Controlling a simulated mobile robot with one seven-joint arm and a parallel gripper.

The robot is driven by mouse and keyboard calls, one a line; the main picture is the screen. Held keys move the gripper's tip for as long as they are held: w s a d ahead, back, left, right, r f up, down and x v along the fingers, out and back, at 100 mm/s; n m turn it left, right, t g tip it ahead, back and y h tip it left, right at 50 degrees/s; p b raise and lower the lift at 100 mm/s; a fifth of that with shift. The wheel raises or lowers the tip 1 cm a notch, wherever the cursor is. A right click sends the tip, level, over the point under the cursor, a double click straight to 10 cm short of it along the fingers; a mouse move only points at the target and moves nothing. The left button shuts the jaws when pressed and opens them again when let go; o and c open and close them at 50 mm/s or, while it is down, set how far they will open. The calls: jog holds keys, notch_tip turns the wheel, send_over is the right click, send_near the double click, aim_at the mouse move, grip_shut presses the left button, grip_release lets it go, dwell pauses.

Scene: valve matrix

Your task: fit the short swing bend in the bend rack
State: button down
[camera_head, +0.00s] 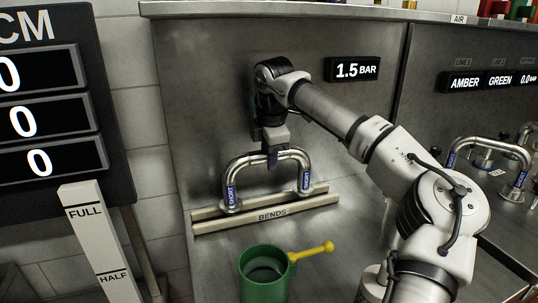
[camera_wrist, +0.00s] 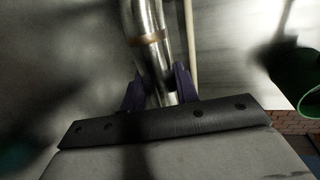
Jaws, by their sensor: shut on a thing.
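The short swing bend (camera_head: 240,165) is a steel U-shaped pipe with blue "SHORT" labels on both legs. In the head view it stands upright with its legs down at the bend rack (camera_head: 272,215), a pale rail marked "BENDS". I cannot tell whether its ends are fully seated. My gripper (camera_head: 272,156) is above the bend and shut on the top of its arch. In the wrist view the bend (camera_wrist: 145,30) passes between the dark purple fingers (camera_wrist: 160,92) of my gripper. The gripper hides part of the arch.
A green jug (camera_head: 264,280) with a yellow handle (camera_head: 312,252) stands in front of the rack. Another steel bend (camera_head: 515,180) with a blue label is on the bench at right. A display (camera_head: 353,69) reads 1.5 bar. A FULL/HALF post (camera_head: 98,240) stands at left.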

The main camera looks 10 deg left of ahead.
jog(key=shift+f+b, duration=0.5)
jog(key=shift+f, duration=0.2)
jog(key=c, duration=1)
grip_release()
jog(key=shift+o, duration=0.2)
jog(key=v, duration=0.7)
jog(key=shift+r+b, duration=0.25)
jog(key=shift+b, duration=0.05)
jog(key=shift+r, duration=0.1)
